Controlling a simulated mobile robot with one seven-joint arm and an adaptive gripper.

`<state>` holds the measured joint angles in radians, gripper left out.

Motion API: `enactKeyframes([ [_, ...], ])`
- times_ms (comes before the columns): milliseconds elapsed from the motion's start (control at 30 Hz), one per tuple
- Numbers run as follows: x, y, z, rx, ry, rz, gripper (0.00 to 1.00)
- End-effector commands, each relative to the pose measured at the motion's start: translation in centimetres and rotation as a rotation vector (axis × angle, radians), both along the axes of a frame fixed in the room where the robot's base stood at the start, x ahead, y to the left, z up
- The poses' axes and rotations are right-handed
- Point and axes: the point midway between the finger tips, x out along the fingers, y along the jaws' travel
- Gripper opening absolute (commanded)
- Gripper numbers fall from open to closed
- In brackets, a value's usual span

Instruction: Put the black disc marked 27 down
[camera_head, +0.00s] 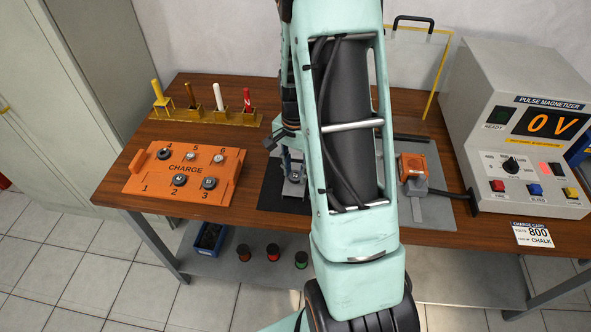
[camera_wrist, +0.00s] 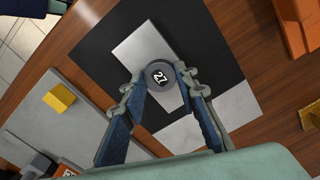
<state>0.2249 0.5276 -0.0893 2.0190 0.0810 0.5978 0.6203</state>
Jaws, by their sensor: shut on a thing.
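The black disc marked 27 (camera_wrist: 160,74) is between the fingertips of my gripper (camera_wrist: 158,80) in the wrist view, its number facing up. The gripper is shut on it. Below the disc is a pale metal plate (camera_wrist: 140,45) on a black mat (camera_wrist: 98,42). I cannot tell whether the disc touches the plate. In the head view my arm hides much of this area; the disc (camera_head: 295,177) shows small over the plate (camera_head: 293,190), left of the arm.
An orange CHARGE tray (camera_head: 160,190) at left holds several small discs; its spot 1 is bare. A yellow rack (camera_head: 200,116) of markers stands behind it. The grey pulse magnetizer (camera_head: 476,130), reading 0 V, is at right. A charge card (camera_head: 533,234) lies on the table's front edge.

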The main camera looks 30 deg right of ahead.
Motion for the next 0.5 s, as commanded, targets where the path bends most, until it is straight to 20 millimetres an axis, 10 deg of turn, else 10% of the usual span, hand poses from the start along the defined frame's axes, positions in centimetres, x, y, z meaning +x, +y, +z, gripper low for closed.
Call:
enactKeyframes([
  [500,0.03,0.01,0.31,-0.001,-0.001,0.001,0.45],
])
